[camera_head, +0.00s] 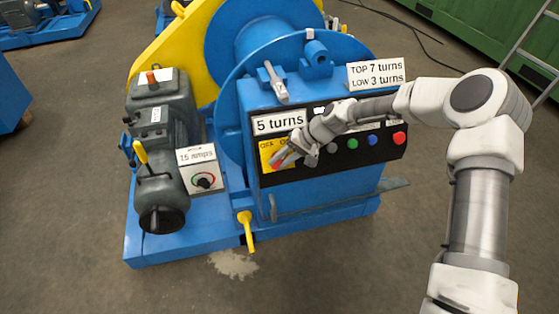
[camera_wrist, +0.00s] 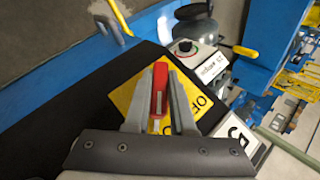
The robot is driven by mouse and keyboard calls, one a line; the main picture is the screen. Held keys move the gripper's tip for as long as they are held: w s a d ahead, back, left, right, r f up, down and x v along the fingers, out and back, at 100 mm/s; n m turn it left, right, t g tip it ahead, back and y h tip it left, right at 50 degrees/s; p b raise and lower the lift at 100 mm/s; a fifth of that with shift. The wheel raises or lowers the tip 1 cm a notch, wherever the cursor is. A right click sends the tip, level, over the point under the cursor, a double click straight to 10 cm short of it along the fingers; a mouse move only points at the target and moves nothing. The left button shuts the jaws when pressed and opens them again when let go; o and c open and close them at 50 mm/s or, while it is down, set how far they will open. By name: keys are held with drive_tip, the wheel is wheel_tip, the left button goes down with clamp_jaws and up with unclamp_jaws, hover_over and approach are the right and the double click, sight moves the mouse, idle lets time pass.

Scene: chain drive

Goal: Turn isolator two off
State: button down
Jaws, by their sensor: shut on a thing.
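A red handle (camera_wrist: 160,80) with a pale strip along it sits on a yellow plate (camera_wrist: 128,98) in the wrist view. My gripper (camera_wrist: 160,93) is shut on this handle, with one finger on each side. Part of the word OFF shows on the plate to the right of the fingers. In the head view my gripper (camera_head: 283,158) is at the left end of the black control panel (camera_head: 325,166), over the yellow plate (camera_head: 265,148). It hides most of the handle there. I cannot read an isolator number.
Coloured buttons, including a red one (camera_head: 399,138), line the panel to the right. A "5 turns" sign (camera_head: 279,122) stands above the plate. A motor (camera_head: 160,150) and a dial box (camera_head: 203,180) are to the left. A yellow lever (camera_head: 247,230) sticks out below.

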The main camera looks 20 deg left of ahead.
drive_tip(key=shift+r+h, duration=0.1)
drive_tip(key=shift+h, duration=0.2)
drive_tip(key=n+t+h+p, duration=0.1)
drive_tip(key=n+h, duration=0.1)
drive_tip(key=h, duration=0.1)
drive_tip(key=shift+n, duration=0.3)
drive_tip(key=n+t+h, duration=0.1)
drive_tip(key=n+h, duration=0.1)
drive_tip(key=h, duration=0.1)
drive_tip(key=shift+t, duration=0.3)
drive_tip(key=n+t+h+b, duration=0.1)
drive_tip(key=n+h+b, duration=0.1)
drive_tip(key=n+t+h+b, duration=0.1)
drive_tip(key=shift+f+t+h, duration=0.25)
drive_tip(key=shift+t+h, duration=0.05)
drive_tip(key=shift+h, duration=0.1)
drive_tip(key=shift+w+d+r+n+t+h+b, duration=0.1)
drive_tip(key=shift+d+n+t+h+b, duration=0.05)
drive_tip(key=shift+n+t+h+b, duration=1.05)
drive_tip(key=shift+b, duration=0.3)
drive_tip(key=c, duration=0.8)
unclamp_jaws()
drive_tip(key=shift+y, duration=0.3)
drive_tip(key=shift+o, duration=0.2)
drive_tip(key=shift+r, duration=0.1)
